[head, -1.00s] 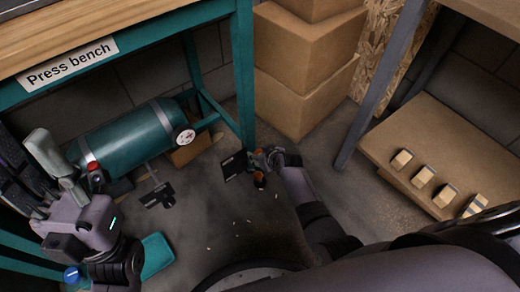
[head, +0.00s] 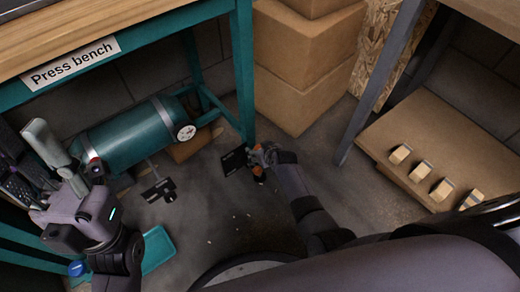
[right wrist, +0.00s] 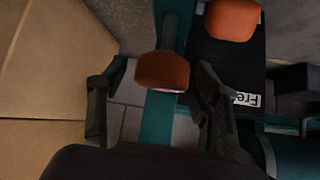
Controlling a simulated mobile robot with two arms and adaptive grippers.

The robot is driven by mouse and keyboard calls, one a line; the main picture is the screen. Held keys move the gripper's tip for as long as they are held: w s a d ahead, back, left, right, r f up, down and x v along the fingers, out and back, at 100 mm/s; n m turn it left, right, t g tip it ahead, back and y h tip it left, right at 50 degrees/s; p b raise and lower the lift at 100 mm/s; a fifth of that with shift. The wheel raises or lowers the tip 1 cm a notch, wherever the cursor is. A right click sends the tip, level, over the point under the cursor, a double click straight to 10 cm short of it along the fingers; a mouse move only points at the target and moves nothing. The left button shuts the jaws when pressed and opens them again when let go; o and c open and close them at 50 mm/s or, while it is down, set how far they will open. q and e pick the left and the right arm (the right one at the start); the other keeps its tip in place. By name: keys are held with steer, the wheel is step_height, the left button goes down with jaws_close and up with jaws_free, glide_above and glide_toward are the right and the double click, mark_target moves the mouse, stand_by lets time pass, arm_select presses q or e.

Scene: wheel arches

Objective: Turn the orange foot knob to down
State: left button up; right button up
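Two orange knobs sit by the foot of the teal bench leg, next to a black plate (head: 234,161) with partly cut-off white lettering. In the right wrist view one orange knob (right wrist: 162,72) is between my right gripper's spread fingers (right wrist: 155,105), with a gap on both sides. The other orange knob (right wrist: 233,18) is farther up and to the right, against the black plate. In the head view my right gripper (head: 264,155) is at the knobs and partly covers them. My left gripper (head: 42,165) is at the left edge under the bench; its finger gap is unclear.
The Press bench's teal leg (head: 243,75) stands just behind the knobs. A teal cylinder (head: 130,137) lies under the bench. Cardboard boxes (head: 300,100) are stacked behind. A low cardboard surface (head: 440,135) with several small blocks is at right. Open floor lies in front.

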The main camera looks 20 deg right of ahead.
steer(key=shift+r, duration=0.1)
steer(key=v, duration=1.2)
stand_by(0.5)
